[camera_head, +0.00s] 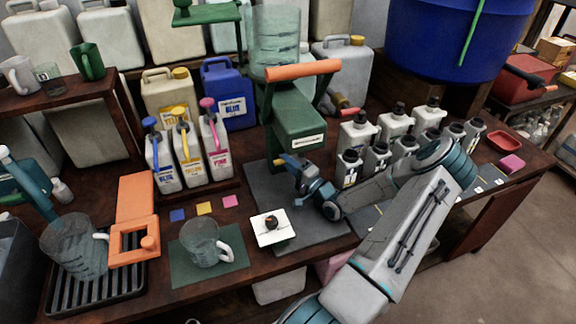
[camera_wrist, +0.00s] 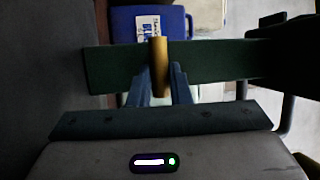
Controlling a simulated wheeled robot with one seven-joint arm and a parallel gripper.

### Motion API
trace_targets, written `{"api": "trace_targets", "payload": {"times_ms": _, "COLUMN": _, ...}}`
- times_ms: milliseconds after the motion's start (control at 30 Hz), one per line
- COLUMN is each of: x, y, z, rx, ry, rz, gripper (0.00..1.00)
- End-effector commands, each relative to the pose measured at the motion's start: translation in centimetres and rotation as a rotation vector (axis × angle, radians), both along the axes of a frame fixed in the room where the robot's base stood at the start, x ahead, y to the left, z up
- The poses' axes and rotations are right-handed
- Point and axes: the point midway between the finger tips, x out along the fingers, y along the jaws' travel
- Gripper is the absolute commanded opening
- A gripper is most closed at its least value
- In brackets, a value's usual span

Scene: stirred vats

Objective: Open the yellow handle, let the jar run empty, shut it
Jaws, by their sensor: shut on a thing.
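The yellow handle (camera_head: 281,162) sticks out low on the front of the green stand (camera_head: 297,120). My gripper (camera_head: 292,166) is at it, and in the wrist view the two fingers (camera_wrist: 159,88) are on either side of the yellow handle (camera_wrist: 159,62) and shut on it. The clear jar (camera_head: 275,42) sits upright on top of the stand, under a green bracket. I cannot tell how much liquid is in it.
An orange lever (camera_head: 303,69) crosses the stand. A glass mug (camera_head: 206,243) stands on a green mat, left of a white card (camera_head: 272,227) with a dark knob. Colored jugs stand left of the stand. Several grey bottles (camera_head: 376,158) crowd the table behind my arm.

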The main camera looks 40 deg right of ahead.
Motion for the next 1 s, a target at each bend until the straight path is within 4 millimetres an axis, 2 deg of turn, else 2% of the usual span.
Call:
{"api": "trace_targets", "payload": {"times_ms": 533, "x": 0.00, "y": 0.06, "z": -0.07, "rx": 0.027, "ry": -0.005, "rz": 0.000, "gripper": 0.00}}
{"api": "trace_targets", "payload": {"times_ms": 567, "x": 0.00, "y": 0.06, "z": -0.07, "rx": 0.027, "ry": -0.006, "rz": 0.000, "gripper": 0.20}}
{"api": "trace_targets", "payload": {"times_ms": 633, "x": 0.00, "y": 0.06, "z": -0.07, "rx": 0.027, "ry": -0.005, "rz": 0.000, "gripper": 0.39}}
{"api": "trace_targets", "payload": {"times_ms": 1000, "x": 0.00, "y": -0.01, "z": 0.34, "rx": 0.024, "ry": -0.007, "rz": 0.000, "gripper": 0.39}}
